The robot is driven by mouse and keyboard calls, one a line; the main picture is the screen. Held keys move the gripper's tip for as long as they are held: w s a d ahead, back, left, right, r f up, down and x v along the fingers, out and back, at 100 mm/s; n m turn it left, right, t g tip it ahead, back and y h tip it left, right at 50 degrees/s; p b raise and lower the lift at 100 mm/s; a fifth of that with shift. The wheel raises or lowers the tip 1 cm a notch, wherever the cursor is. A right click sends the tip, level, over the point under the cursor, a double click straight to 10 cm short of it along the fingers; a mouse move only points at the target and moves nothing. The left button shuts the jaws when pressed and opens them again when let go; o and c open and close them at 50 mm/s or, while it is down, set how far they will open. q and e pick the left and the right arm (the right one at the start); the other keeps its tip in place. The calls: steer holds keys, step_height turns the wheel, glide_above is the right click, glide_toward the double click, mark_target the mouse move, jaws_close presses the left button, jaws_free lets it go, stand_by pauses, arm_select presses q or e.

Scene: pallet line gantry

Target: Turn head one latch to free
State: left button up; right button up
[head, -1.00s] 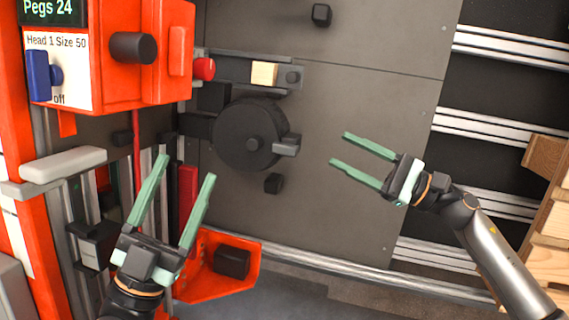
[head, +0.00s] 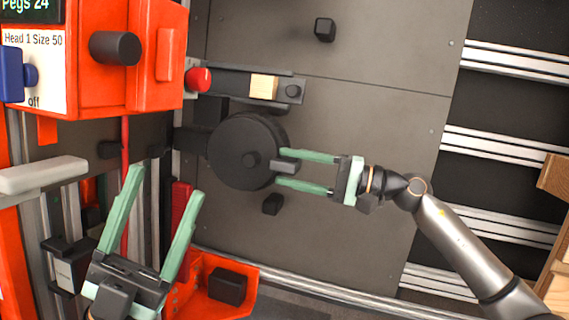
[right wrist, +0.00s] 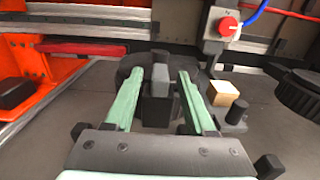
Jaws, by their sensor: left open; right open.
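A round black disc (head: 238,152) on the grey panel has a short grey lever (head: 283,166) sticking out at its right side, likely the latch. My right gripper (head: 279,169) is open, its green fingers on either side of the lever. In the right wrist view the lever (right wrist: 160,88) stands between the two fingers, with gaps visible; I cannot tell if either touches it. A red head box (head: 130,50) labelled "Head 1 Size 50" and "off" is at upper left. My left gripper (head: 167,182) is open and empty at lower left.
A wooden block (head: 263,86) sits in a rail above the disc, near a red knob (head: 198,79). Small black knobs (head: 324,29) (head: 272,204) stand on the panel. An orange bracket (head: 222,283) is below. Rails are at right.

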steer(key=shift+x, duration=0.85)
steer(key=shift+c, duration=0.2)
jaws_close()
